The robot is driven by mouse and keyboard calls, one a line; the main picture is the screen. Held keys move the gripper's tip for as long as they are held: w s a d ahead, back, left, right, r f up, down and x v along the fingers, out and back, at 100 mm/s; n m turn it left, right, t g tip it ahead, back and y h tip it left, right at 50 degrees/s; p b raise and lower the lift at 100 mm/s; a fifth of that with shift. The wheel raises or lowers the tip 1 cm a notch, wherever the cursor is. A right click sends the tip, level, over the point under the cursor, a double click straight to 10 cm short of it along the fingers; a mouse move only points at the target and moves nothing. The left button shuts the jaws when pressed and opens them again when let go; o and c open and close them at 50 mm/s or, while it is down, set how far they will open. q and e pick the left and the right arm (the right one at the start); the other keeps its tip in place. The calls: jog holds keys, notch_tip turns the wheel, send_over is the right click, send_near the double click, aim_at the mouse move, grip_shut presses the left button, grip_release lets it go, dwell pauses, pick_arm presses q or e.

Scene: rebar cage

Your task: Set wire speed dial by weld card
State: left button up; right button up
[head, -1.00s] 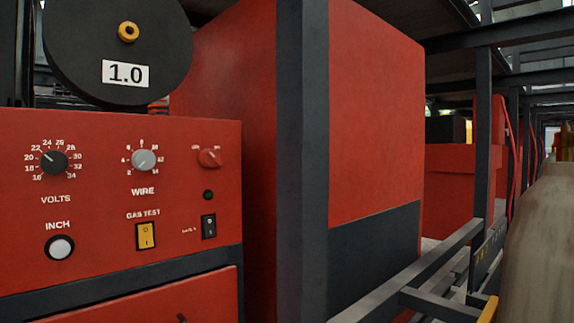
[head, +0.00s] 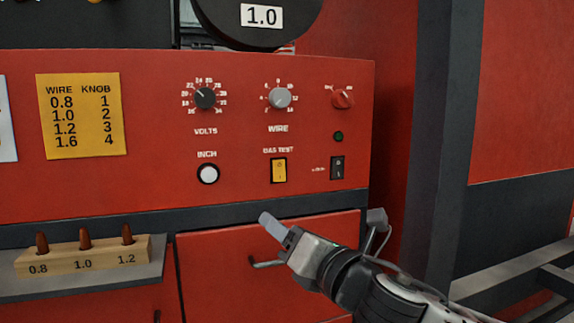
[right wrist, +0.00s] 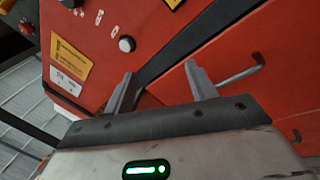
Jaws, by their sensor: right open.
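The grey WIRE dial (head: 279,97) is on the red welder panel (head: 330,125), right of the black VOLTS dial (head: 205,97). Its pointer is too small to read surely. The yellow weld card (head: 82,115) lists wire 0.8, 1.0, 1.2, 1.6 against knob 1, 2, 3, 4. The black wire spool (head: 300,32) above carries a 1.0 label. My right gripper (head: 270,222) is low in front of the drawer, below the panel and apart from the dials. In the right wrist view the gripper (right wrist: 160,85) is open and empty. My left gripper is not in view.
A wooden tip block (head: 70,260) sits at lower left. The drawer handle (head: 265,263) sticks out near my gripper.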

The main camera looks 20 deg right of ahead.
jog(key=s+d+r+n+t+h, duration=0.1)
jog(key=d+r+n+t, duration=0.2)
jog(key=r, duration=0.4)
jog(key=s+d+r+n+t+h, duration=0.1)
jog(key=s+d+r+n, duration=0.2)
jog(key=r, duration=0.4)
jog(key=n+p, duration=0.1)
jog(key=p, duration=0.3)
send_near(283, 100)
jog(key=x, duration=0.8)
jog(key=shift+w+r, duration=0.1)
jog(key=shift+w, duration=0.15)
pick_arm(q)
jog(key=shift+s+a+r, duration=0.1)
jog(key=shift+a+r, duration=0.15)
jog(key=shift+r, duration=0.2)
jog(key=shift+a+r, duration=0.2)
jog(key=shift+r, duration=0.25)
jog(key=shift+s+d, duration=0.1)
pick_arm(e)
jog(key=c, duration=1)
